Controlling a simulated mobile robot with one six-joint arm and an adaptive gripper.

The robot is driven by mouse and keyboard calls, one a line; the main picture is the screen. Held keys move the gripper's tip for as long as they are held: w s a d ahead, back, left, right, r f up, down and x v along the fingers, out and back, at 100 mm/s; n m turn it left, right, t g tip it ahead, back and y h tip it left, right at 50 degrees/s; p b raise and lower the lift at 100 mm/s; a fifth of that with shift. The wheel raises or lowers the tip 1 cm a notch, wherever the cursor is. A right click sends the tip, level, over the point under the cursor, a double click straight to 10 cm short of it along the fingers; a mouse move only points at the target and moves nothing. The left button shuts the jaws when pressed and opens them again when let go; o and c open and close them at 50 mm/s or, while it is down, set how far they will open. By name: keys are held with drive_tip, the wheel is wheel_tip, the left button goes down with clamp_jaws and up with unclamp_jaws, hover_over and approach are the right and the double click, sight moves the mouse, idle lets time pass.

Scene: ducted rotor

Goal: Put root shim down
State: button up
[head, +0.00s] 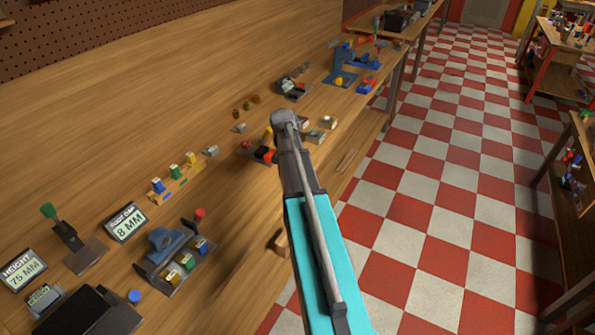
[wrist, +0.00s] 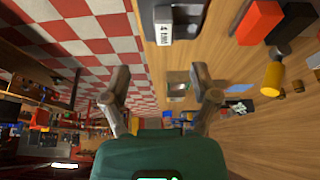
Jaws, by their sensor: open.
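In the wrist view the two fingers of my gripper (wrist: 161,78) stand wide apart, with nothing held between them. A small white block with a dark number on its face (wrist: 163,28) sits at the top in a dark holder, beyond the fingertips. A small grey-green piece (wrist: 178,88) lies on the wooden bench near the right finger. I cannot tell which piece is the root shim. In the head view my arm reaches over the bench edge and hides the fingers. Small pale and greenish pieces (head: 316,136) lie on the bench just right of the arm's end.
The wooden bench (head: 225,215) carries a blue fixture with coloured pieces (head: 172,252), a rack of coloured pegs (head: 175,184), an "8 MM" sign (head: 125,221) and a "75 MM" sign (head: 22,270). A red block (wrist: 260,22) and yellow cylinder (wrist: 272,78) stand at right. Checkered floor (head: 440,200) is open beyond the bench.

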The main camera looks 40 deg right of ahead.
drive_tip(key=shift+b+x, duration=1.85)
drive_tip(key=shift+x, duration=0.45)
drive_tip(key=shift+w, duration=0.1)
drive_tip(key=shift+w+b+x, duration=0.1)
drive_tip(key=shift+b+x, duration=1.05)
drive_tip(key=shift+x, duration=0.15)
drive_tip(key=shift+w+b+x, duration=0.15)
drive_tip(key=shift+b+x, duration=1)
drive_tip(key=shift+x, duration=0.1)
drive_tip(key=shift+d, duration=0.1)
drive_tip(key=shift+r, duration=0.1)
clamp_jaws()
